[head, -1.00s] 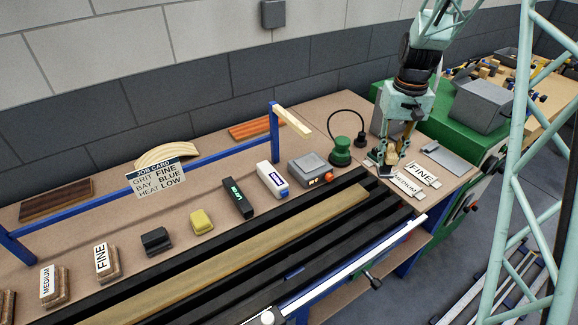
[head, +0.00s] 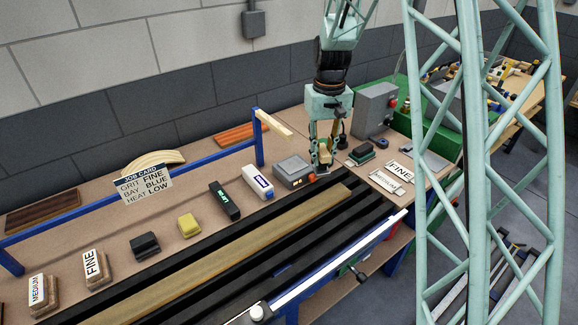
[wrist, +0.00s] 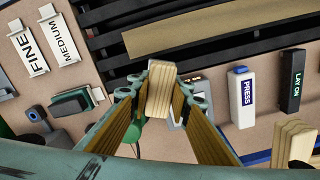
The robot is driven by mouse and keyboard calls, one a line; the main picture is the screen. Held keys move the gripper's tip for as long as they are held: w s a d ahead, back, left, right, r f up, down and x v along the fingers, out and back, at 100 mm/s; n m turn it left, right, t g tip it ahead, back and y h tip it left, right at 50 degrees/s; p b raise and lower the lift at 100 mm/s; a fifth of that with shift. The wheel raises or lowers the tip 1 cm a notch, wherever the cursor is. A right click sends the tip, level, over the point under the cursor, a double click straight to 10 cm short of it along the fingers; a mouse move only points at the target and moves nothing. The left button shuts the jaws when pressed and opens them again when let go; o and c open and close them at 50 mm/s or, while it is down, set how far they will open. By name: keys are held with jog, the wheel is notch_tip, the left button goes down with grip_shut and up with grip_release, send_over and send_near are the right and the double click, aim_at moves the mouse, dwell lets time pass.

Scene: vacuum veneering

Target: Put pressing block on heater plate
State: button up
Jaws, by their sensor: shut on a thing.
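My gripper (head: 322,171) is low over the bench, just right of a grey box with orange lights (head: 293,171), which looks like the heater plate. In the wrist view, my gripper (wrist: 161,88) is shut on a pale layered wooden block (wrist: 161,96), which I take for the pressing block. The block hangs between the fingertips, and its underside is hidden. The heater plate is mostly hidden behind the block and right finger; its lights (wrist: 193,80) show. I cannot tell whether the block touches anything below.
A white PRESS unit (head: 258,180) and a dark unit (head: 224,200) stand left of the heater plate. A dark green block with a black top (head: 361,155) and FINE and MEDIUM label plates (head: 387,180) lie to the right. A blue rail (head: 260,138) stands behind.

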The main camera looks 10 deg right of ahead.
jog(key=w+a+r+n+p, duration=0.2)
jog(key=w+a+r+p, duration=0.2)
jog(key=r, duration=0.4)
jog(key=w+a+r+n+p, duration=0.2)
jog(key=w+a+r+p, duration=0.2)
jog(key=r, duration=0.4)
jog(key=shift+r+n+p, duration=0.25)
jog(key=shift+n+p, duration=0.15)
jog(key=shift+p, duration=0.1)
jog(key=shift+f, duration=0.1)
notch_tip(320, 180, down, 13)
jog(key=shift+f, duration=0.15)
dwell(0.3)
jog(key=shift+f, duration=0.1)
jog(key=shift+f, duration=2.15)
jog(key=shift+f, duration=0.2)
jog(key=o, duration=0.8)
